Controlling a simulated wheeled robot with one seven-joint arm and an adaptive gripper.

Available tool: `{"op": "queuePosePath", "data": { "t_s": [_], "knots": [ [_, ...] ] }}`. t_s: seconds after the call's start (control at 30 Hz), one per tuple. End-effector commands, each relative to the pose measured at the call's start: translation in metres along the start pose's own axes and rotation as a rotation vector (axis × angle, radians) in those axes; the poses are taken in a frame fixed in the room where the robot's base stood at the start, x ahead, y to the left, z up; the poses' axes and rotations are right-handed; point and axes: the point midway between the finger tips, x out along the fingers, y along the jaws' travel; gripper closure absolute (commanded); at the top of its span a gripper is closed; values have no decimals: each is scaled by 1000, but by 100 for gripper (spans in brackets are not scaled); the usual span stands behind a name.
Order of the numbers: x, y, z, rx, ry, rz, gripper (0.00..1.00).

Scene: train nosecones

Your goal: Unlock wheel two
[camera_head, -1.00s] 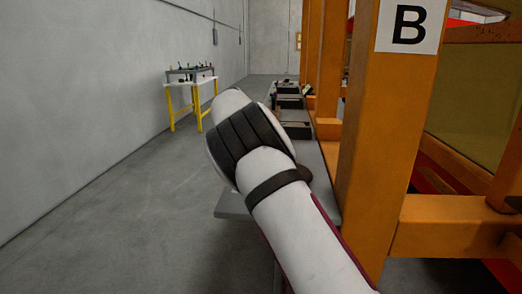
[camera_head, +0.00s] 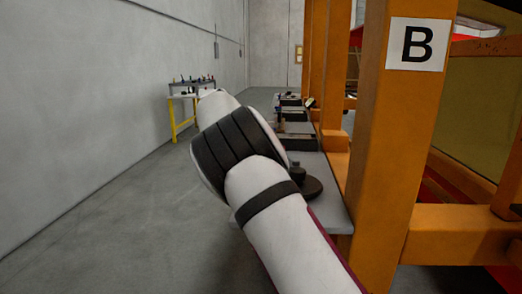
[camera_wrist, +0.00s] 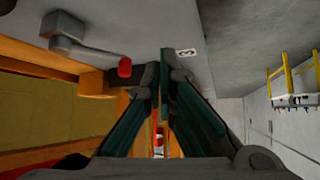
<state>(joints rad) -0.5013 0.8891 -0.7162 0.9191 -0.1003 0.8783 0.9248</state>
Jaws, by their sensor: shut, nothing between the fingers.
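In the wrist view, a grey crank (camera_wrist: 72,38) with a red-tipped handle (camera_wrist: 124,67) sits on a grey surface at the upper left. A small white label with a "2" (camera_wrist: 186,52) is on the same grey surface, right of the handle. My gripper (camera_wrist: 164,68) is shut and empty; its fingertips are close to the red tip and the label in the picture. I cannot tell whether they touch the surface. In the head view my gripper is hidden behind my arm. A dark round piece (camera_head: 310,187) shows on the grey platform (camera_head: 335,212) beside my arm.
An orange post with a "B" sign (camera_head: 417,43) and an orange crossbeam (camera_head: 460,232) stand at the right. More dark fixtures (camera_head: 293,116) line the platform behind. A yellow-legged workbench (camera_head: 183,110) is by the left wall. The floor on the left is clear.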

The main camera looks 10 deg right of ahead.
Motion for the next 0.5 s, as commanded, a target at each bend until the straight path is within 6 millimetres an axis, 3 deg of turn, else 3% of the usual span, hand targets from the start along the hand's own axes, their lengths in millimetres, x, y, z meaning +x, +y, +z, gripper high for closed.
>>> {"op": "queuePosePath", "data": {
  "t_s": [0.2, 0.5],
  "knots": [
    [-31, -12, -2, 0, 0, -1, 100],
    [-41, -16, -2, 0, 0, 1, 100]
  ]
}}
